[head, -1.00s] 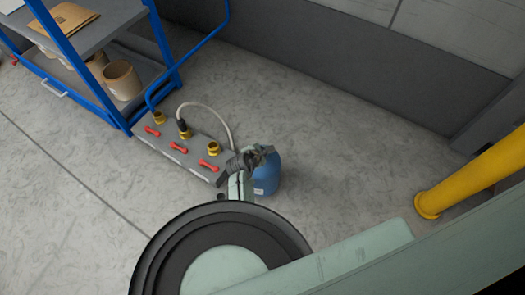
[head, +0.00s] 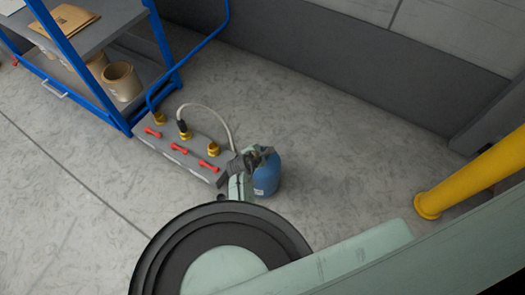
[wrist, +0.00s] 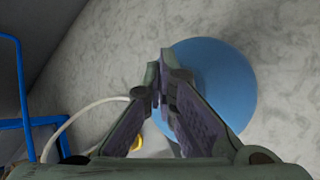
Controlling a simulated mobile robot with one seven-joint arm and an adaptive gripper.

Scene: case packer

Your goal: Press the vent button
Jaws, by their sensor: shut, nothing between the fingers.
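No vent button can be made out in either view. A blue rounded tank (head: 267,176) stands on the floor beside the end of a grey manifold block (head: 190,144). My gripper (head: 262,153) is over the upper part of the tank in the head view and hides some of it. In the wrist view the gripper (wrist: 162,68) is shut and empty, with its fingers overlapping the left edge of the blue tank (wrist: 225,75). Whether the fingertips touch the tank cannot be told. The tank's top fittings are hidden or not visible.
The block carries red handles (head: 178,148) and yellow fittings (head: 213,149), with a pale hose (head: 215,113) arching from one. A blue-framed cart (head: 95,80) stands at the upper left. A yellow post (head: 470,178) is at right. Floor between tank and post is clear.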

